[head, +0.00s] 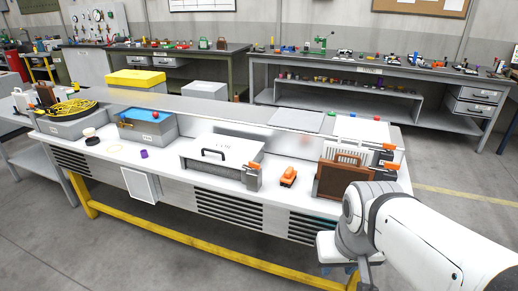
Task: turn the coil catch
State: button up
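The coil appears to be the upright brown-framed panel (337,180) at the right end of the white bench unit. A white slatted panel (331,153) stands just behind it. Two small grey pieces with orange ends, an upper one (384,147) and a lower one (386,165), sit at the right of these panels. They look like catches, but their exact turn is too small to tell. My white arm enters from the lower right and bends down in front of the bench, near the brown panel. My gripper is not clearly visible; the arm's end runs toward the bottom edge.
Yellow rails (205,250) run below.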

aim_at(253, 166)
jog(key=u, duration=0.1)
jog(key=i, duration=0.95)
jog(key=z, duration=0.1)
